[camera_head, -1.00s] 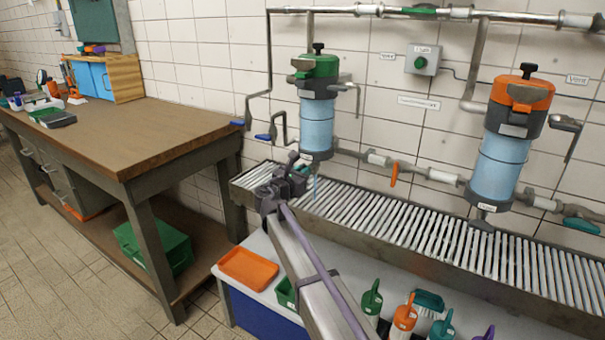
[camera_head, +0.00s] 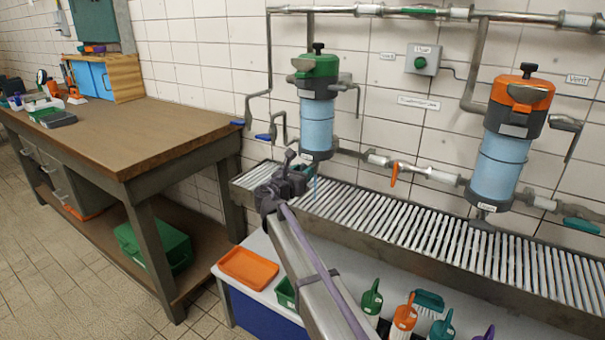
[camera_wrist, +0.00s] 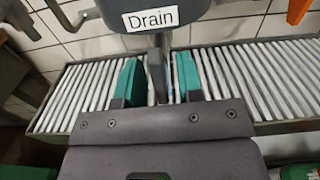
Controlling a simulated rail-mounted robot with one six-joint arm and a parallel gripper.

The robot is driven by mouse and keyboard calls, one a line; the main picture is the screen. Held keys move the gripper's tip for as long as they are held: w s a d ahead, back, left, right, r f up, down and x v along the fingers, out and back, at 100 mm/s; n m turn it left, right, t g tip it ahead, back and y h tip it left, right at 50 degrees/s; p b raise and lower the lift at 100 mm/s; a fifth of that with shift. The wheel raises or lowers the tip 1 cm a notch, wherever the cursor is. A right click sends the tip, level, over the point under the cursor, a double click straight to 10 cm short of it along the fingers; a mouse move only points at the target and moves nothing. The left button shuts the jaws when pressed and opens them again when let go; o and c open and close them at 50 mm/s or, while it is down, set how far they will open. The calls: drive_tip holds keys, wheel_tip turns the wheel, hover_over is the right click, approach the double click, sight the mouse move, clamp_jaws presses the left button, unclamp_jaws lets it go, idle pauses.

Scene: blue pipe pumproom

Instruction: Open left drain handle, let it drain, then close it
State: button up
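The left filter (camera_head: 317,122) has a green top and a light blue body. It hangs on the wall above the grated trough. In the wrist view, the white "Drain" label (camera_wrist: 151,18) is on its underside. The grey drain handle (camera_wrist: 155,76) hangs below the label, between the green finger pads of my gripper (camera_wrist: 158,80). The pads stand apart on both sides of the handle, with a gap visible to each. My gripper (camera_head: 293,172) also shows just left of and below the filter in the head view. A thin bluish stream (camera_head: 315,188) falls beneath the filter towards the grate.
A second filter (camera_head: 500,150) with an orange top hangs at the right. The grated trough (camera_head: 440,237) runs along the wall. Bottles and an orange tray (camera_head: 248,267) are on the low white surface in front. A workbench (camera_head: 130,125) stands at the left.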

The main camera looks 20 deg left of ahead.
drive_tip(key=v, duration=1)
drive_tip(key=shift+s, duration=0.4)
